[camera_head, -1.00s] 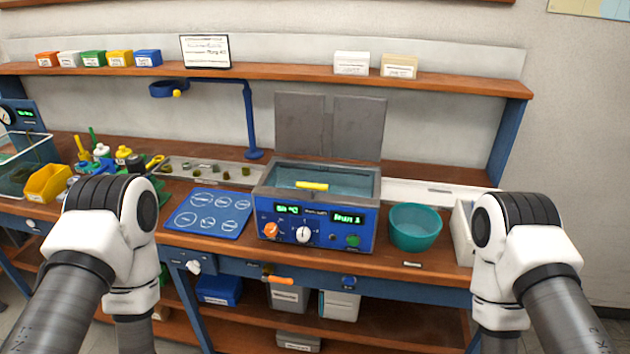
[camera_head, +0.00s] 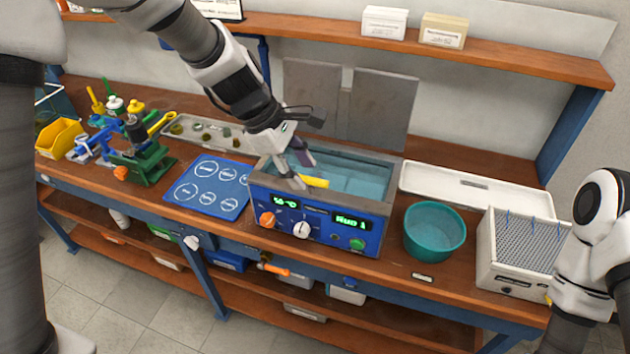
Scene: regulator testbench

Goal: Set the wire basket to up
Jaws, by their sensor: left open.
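The blue-fronted bath (camera_head: 318,223) stands on the bench with its tank open and bluish liquid inside. A yellow bar (camera_head: 316,182), which looks like the wire basket's handle, shows at the tank's front left; the basket's mesh cannot be made out. My left gripper (camera_head: 303,172) reaches down over the tank's left part, jaws open, fingertips right beside the yellow bar's left end. I cannot tell whether they touch it. Only part of my right arm shows at the right edge; its gripper is out of view.
Two grey panels (camera_head: 378,112) stand upright behind the tank. A teal bowl (camera_head: 434,232) and a white box with a mesh top (camera_head: 513,270) are to the right. A blue mat (camera_head: 208,188) and a green-based fixture (camera_head: 142,165) are to the left. A white tray (camera_head: 475,188) lies behind the bowl.

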